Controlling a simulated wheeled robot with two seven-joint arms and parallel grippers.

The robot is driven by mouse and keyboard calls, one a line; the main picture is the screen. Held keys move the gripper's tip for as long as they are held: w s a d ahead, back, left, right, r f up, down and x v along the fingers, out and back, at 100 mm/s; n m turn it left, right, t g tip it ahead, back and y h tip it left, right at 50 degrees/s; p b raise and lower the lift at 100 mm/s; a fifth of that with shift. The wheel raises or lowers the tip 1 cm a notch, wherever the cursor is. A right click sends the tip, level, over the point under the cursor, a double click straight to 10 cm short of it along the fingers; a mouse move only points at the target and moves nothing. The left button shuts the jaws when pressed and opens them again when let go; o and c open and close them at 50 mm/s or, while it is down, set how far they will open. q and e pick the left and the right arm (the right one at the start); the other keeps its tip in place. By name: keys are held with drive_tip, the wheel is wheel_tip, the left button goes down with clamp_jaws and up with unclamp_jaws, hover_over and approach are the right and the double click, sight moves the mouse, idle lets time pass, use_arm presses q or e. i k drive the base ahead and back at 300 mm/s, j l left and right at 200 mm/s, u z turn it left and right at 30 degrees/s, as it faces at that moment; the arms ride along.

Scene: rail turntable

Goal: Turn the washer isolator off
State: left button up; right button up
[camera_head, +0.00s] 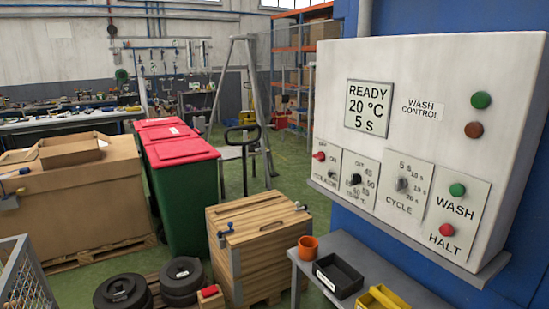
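The wash control panel (432,80) is a white box on a blue wall at the right. Its display (368,107) reads READY, 20 °C, 5 s. The isolator (320,156) is a red knob on a small plate at the panel's lower left, with OFF and ON marks too small to read surely. Its exact pointing direction is hard to tell. To its right are the temperature knob (354,179), the cycle knob (401,184), the green WASH button (457,190) and the red HALT button (447,230). Neither of my grippers is in view.
A grey table (345,247) below the panel holds an orange cup (308,247), a black tray (338,275) and a yellow tray (382,298). A wooden crate (257,236) stands left of it. Green bins (187,205) and a large carton (84,205) stand further left.

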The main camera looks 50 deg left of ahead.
sight(321, 157)
drive_tip(key=u, duration=1.2)
drive_tip(key=i+j+z, duration=0.1)
drive_tip(key=i, duration=0.25)
